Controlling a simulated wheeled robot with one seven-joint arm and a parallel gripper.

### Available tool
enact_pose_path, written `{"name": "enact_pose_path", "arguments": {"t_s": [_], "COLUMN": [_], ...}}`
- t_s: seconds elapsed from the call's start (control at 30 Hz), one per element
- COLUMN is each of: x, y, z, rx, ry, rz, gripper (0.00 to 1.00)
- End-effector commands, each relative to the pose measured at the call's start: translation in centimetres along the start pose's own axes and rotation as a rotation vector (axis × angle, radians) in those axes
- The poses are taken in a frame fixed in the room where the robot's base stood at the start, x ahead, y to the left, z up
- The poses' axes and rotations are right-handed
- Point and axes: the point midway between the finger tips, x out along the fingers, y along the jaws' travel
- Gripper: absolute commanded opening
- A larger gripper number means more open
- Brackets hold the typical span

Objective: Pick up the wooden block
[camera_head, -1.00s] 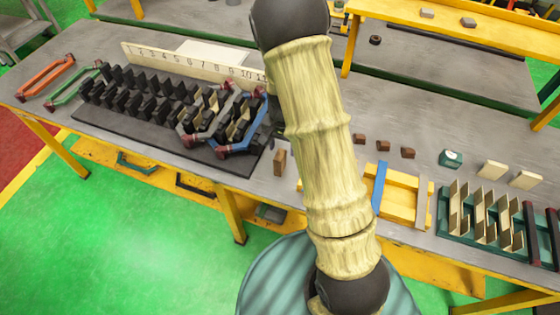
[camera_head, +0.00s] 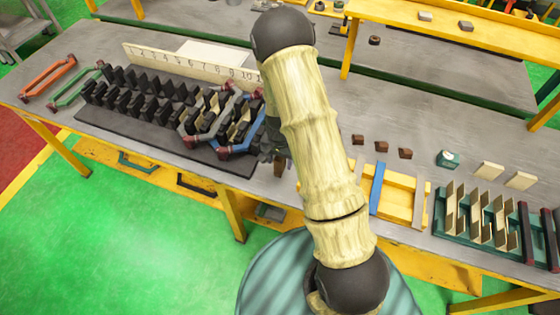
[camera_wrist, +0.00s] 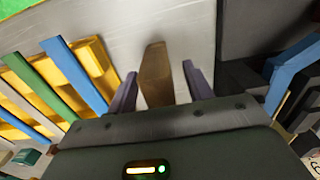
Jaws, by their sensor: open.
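The wooden block (camera_wrist: 155,72) is brown and stands between the two fingers of my gripper (camera_wrist: 160,76) in the wrist view, with a visible gap on each side. The gripper is open and holds nothing. The lower end of the block is cut off by the gripper body in that view. In the head view only a dark part of my gripper (camera_head: 274,143) shows, at the right end of the black rack, beside my arm.
A black rack (camera_head: 145,135) with upright plates and coloured frames stands close to the gripper's left. A yellow frame (camera_head: 404,196) with a blue bar and a green slotted holder (camera_head: 470,238) stand to the right. Small brown blocks (camera_head: 381,146) lie behind.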

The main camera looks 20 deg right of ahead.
Motion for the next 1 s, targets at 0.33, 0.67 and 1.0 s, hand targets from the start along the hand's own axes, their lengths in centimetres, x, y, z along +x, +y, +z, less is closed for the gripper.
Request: {"name": "enact_pose_path", "arguments": {"t_s": [0.33,0.67,1.0], "x": [1.7,1.7,1.7], "y": [0.0,0.0,0.0], "z": [0.0,0.0,0.0], "rx": [0.000,0.000,0.000], "ry": [0.000,0.000,0.000], "rz": [-0.001,0.000,0.000], "gripper": [0.51,0.51,0.00]}}
